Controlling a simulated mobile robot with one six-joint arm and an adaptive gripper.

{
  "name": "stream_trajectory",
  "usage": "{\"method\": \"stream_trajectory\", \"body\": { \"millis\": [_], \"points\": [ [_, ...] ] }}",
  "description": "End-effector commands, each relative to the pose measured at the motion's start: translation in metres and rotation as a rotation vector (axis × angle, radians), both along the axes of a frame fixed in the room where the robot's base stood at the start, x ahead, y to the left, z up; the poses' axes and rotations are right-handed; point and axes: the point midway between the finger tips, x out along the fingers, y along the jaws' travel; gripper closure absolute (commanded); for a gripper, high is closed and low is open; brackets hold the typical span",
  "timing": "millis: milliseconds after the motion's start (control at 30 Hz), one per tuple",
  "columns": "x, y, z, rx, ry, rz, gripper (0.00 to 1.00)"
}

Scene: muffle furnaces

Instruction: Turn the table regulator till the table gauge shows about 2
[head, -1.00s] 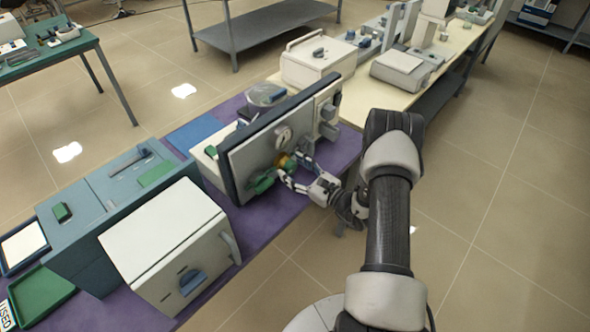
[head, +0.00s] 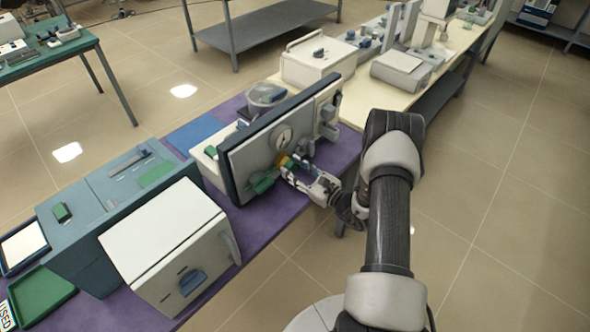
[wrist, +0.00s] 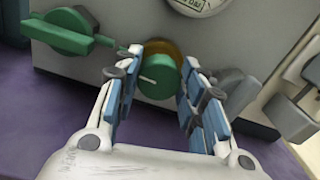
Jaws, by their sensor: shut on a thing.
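The table regulator is a green round knob (wrist: 157,77) with a white mark on a brass collar, on the front of a grey panel. The mark points left in the wrist view. My gripper (wrist: 158,88) is shut on the knob, one blue-padded finger on each side. In the head view my gripper (head: 287,168) is at the panel's front, partly hiding the regulator (head: 283,160). The round white table gauge (head: 284,138) is just above it; its reading is too small to tell. In the wrist view only the gauge's lower edge (wrist: 198,4) shows, without a readable needle.
A green lever handle (wrist: 62,36) sits close left of the regulator. Grey fittings (wrist: 275,108) stick out at the right. A white furnace (head: 165,245) stands left on the purple table top (head: 262,222). The floor right of the table is free.

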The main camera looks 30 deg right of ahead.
Motion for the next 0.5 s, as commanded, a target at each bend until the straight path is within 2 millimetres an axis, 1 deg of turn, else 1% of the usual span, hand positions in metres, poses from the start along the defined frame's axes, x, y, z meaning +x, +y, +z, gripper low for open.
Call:
{"method": "stream_trajectory", "body": {
  "millis": [167, 500],
  "points": [
    [0.0001, -0.0005, -0.0003, 0.092, 0.034, 0.0, 0.87],
    [0.0003, -0.0015, -0.0004, 0.379, 0.139, 0.0, 0.87]
  ]
}}
